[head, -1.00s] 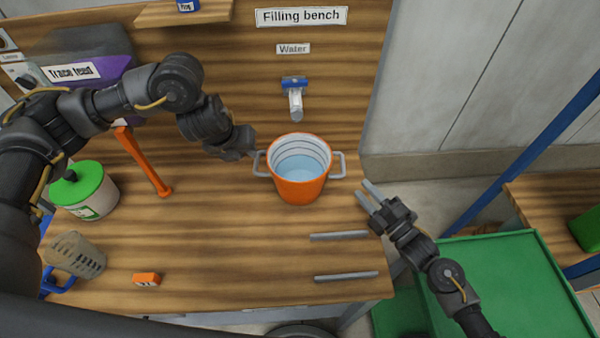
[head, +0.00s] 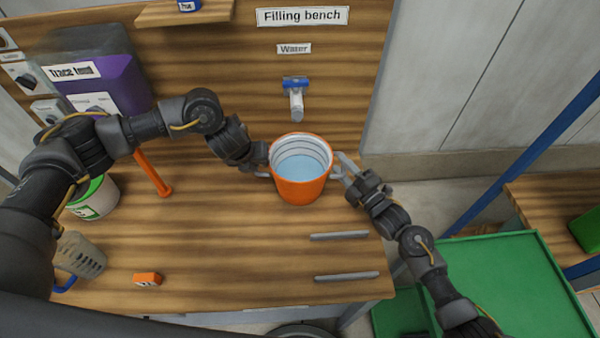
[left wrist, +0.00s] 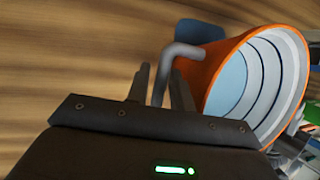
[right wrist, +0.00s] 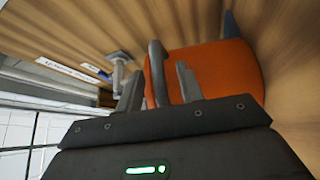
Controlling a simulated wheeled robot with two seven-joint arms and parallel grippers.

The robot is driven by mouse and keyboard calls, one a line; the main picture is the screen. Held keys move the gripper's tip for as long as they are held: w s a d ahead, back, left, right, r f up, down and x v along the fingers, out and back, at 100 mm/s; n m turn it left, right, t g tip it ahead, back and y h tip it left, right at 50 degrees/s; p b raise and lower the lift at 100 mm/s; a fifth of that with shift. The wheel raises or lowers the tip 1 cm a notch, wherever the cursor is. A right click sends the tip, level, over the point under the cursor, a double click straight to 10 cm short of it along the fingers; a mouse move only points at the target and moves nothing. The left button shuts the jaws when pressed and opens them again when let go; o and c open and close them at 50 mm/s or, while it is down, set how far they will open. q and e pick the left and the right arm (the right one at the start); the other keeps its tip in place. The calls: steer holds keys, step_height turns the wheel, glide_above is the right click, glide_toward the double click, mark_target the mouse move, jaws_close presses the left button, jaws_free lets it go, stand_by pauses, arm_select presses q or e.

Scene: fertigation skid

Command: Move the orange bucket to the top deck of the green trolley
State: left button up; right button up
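The orange bucket (head: 301,188) stands upright on the wooden bench, with water in it and a grey handle on each side. My left gripper (head: 264,165) is at its left handle. In the left wrist view, that handle (left wrist: 163,75) lies between the open fingers (left wrist: 160,88), with gaps showing. My right gripper (head: 343,170) is at the right handle. In the right wrist view, the open fingers (right wrist: 157,88) stand either side of the handle (right wrist: 157,70), also with gaps. The green trolley (head: 510,270) is at the lower right, its top deck clear where visible.
A blue-handled tap (head: 296,98) is on the back panel behind the bucket. Two grey bars (head: 340,236) lie at the bench's right front. An orange block (head: 147,279), a scoop (head: 80,255) and a green-lidded tub (head: 94,200) are on the left. A blue post (head: 530,150) rises beside the trolley.

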arm_select(q)
jaws_close()
arm_select(e)
steer(key=c, duration=0.6)
jaws_close()
arm_select(q)
steer(key=shift+r, duration=0.1)
stand_by(0.3)
